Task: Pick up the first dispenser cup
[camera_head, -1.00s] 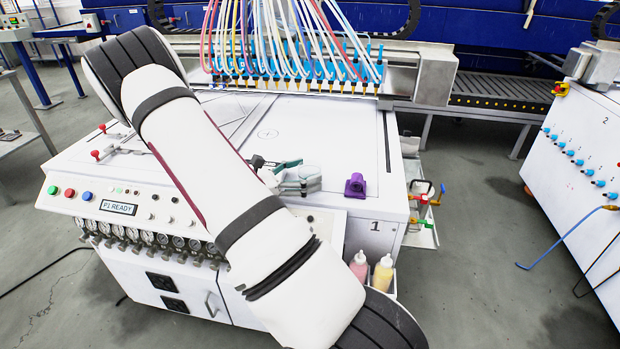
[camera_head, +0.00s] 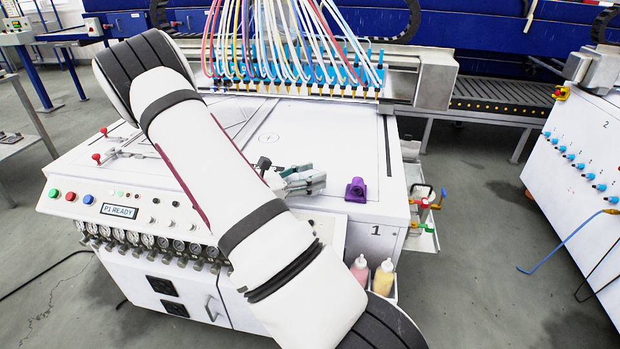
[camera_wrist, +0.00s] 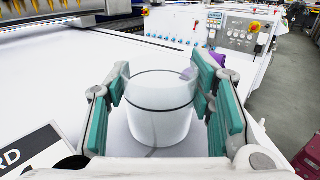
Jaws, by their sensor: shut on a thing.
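The dispenser cup (camera_wrist: 160,118) is a whitish, see-through cup with a dark ring around it. It stands upright between the fingers in the wrist view, on or just above the white table top; I cannot tell which. My gripper (camera_wrist: 160,80) has teal pads on the left and right sides of the cup and is shut on it. In the head view my gripper (camera_head: 307,179) is low over the front of the white machine top (camera_head: 345,140). The cup is mostly hidden behind the fingers there.
A purple fixture (camera_head: 356,190) stands just right of my gripper. A row of nozzles (camera_head: 300,85) with coloured hoses hangs over the back. Pink (camera_head: 360,268) and yellow (camera_head: 383,277) bottles sit at the front right corner.

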